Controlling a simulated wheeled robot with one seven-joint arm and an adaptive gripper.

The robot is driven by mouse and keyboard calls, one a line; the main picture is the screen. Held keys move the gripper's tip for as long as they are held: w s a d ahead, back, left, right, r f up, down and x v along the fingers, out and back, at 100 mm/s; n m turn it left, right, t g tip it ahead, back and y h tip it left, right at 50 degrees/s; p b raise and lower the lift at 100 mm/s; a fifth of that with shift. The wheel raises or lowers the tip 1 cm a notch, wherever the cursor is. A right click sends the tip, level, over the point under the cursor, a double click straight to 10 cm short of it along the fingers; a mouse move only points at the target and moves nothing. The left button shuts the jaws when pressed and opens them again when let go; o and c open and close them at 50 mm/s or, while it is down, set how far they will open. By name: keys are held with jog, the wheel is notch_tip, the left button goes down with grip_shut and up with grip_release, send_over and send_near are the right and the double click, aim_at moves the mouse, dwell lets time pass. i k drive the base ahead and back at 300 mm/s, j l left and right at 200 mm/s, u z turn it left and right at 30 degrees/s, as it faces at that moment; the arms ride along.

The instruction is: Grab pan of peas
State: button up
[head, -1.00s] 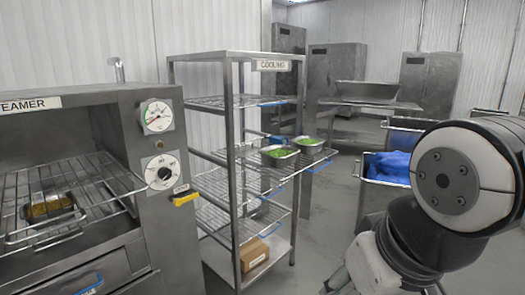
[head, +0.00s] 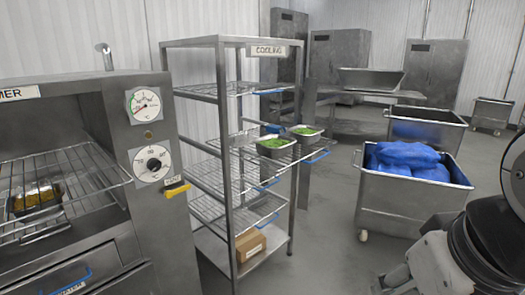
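Two small metal pans of green peas sit side by side on a pulled-out wire shelf of the cooling rack (head: 222,150). The nearer pan of peas (head: 275,154) is on the left, and the farther pan of peas (head: 304,138) is on the right. Part of my arm shows at the lower right edge, well away from the pans. My gripper's fingertips cannot be made out, so its state does not show.
A steamer (head: 158,226) stands at the left with a pan of yellow food (head: 36,198) on its rack. A cardboard box (head: 249,246) lies on the rack's bottom shelf. A wheeled bin (head: 410,208) with blue bags stands at the right. Open floor lies between rack and bin.

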aim_at(305, 136)
jog(key=i+l+u, duration=0.1)
jog(key=u, duration=0.3)
jog(key=i+l+u, duration=0.1)
jog(key=u, duration=0.25)
jog(key=i+l+u, duration=0.1)
jog(key=u, duration=0.3)
jog(key=i+l+u, duration=0.15)
jog(key=l, duration=0.3)
jog(key=i+l+u, duration=0.15)
jog(key=l, duration=0.35)
jog(key=i+l+u, duration=0.15)
jog(key=l, duration=0.35)
jog(key=i+l+u, duration=0.15)
jog(key=l, duration=0.35)
jog(key=l+u, duration=0.15)
jog(key=l, duration=0.4)
jog(key=i+l, duration=0.1)
jog(key=l, duration=0.85)
jog(key=i+l, duration=0.15)
jog(key=l, duration=0.35)
